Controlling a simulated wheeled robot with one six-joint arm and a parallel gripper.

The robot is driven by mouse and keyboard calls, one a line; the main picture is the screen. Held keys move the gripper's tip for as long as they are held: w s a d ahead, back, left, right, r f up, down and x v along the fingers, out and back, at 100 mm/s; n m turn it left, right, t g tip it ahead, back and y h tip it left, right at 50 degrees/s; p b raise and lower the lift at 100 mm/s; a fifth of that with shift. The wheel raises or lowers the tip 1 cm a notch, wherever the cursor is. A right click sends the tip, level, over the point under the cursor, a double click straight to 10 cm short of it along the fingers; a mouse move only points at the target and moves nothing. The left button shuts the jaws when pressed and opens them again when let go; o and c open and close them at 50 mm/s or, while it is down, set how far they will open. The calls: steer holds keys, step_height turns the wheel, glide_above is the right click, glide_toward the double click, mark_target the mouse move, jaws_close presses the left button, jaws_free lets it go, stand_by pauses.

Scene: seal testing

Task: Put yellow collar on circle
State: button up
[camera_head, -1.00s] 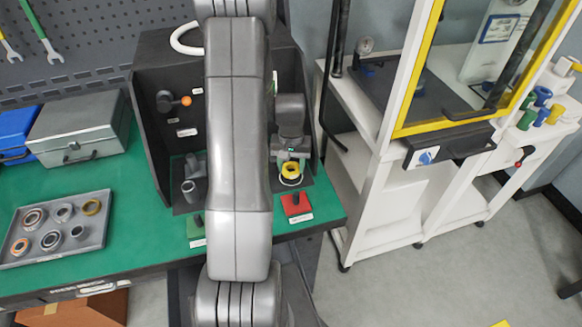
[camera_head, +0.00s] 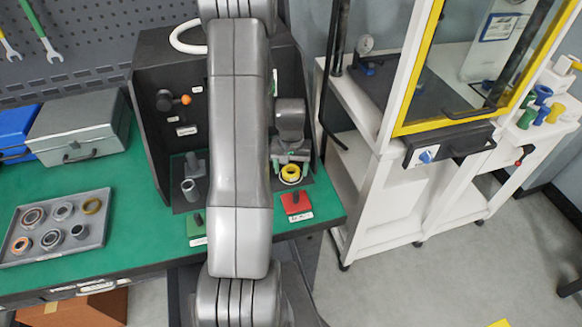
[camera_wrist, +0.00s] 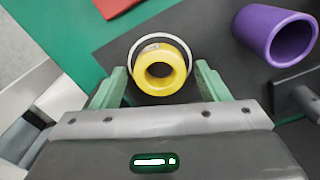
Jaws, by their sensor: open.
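The yellow collar (camera_wrist: 160,89) stands upright on the dark plate, with its hole facing up, in the wrist view. The white circle (camera_wrist: 160,36) is drawn on the plate around it; its near part is hidden behind the collar. The collar (camera_head: 283,175) and circle also show in the head view, right of my arm. My gripper (camera_wrist: 158,72) is open, with one green finger on each side of the collar and visible gaps between. In the head view my gripper (camera_head: 290,167) is above and around the collar, partly hidden by my own wrist.
A purple hollow cylinder (camera_wrist: 270,42) stands to the right in the wrist view. A red pad (camera_head: 296,202) lies in front of the collar. A grey tray (camera_head: 60,250) with several rings is at left. A white machine stand (camera_head: 385,200) is at right.

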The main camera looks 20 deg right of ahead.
step_height(320, 180, up, 12)
steer(key=shift+b, duration=0.4)
steer(key=shift+r, duration=0.1)
